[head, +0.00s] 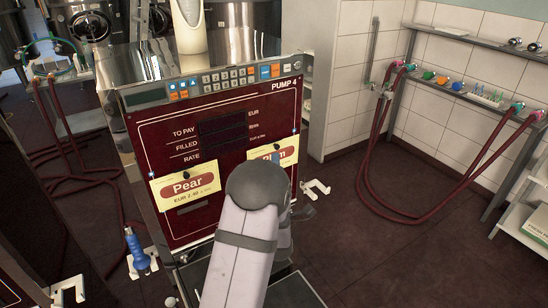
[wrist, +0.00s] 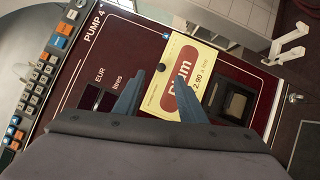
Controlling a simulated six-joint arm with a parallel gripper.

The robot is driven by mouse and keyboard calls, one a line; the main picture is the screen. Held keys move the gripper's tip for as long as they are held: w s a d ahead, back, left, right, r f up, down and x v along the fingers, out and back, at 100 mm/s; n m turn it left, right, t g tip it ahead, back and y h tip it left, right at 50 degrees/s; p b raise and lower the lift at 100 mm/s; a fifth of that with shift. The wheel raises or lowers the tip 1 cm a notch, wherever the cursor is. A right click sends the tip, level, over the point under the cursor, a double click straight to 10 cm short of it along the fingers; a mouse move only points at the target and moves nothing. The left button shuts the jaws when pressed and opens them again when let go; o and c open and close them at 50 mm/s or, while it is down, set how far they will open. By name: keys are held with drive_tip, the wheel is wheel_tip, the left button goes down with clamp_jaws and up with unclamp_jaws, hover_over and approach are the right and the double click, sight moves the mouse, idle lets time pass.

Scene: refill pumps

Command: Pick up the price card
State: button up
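Two cream price cards with red labels hang on the dark red front of pump 4. The Pear card (head: 185,187) is at the left in the head view. The Plum card (head: 284,152) is at the right, partly hidden behind my arm, and also shows large in the wrist view (wrist: 206,66). My gripper (wrist: 160,76) is open in front of the Plum card, one finger near the card's left edge and the other over its lettering. A dark round spot lies between the fingertips. I cannot tell whether the fingers touch the card.
The pump (head: 230,130) has a keypad (head: 238,77) along its top edge. White hooks (head: 316,188) stick out beside it. A blue nozzle (head: 137,250) hangs at lower left. Dark red hoses (head: 365,170) hang at right below a wall shelf. The floor between is clear.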

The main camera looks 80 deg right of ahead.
sight(276, 149)
drive_tip(key=shift+f+p+x, duration=0.2)
drive_tip(key=shift+p+x, duration=1.95)
drive_tip(key=shift+x, duration=1.4)
drive_tip(key=shift+w, duration=0.1)
clamp_jaws()
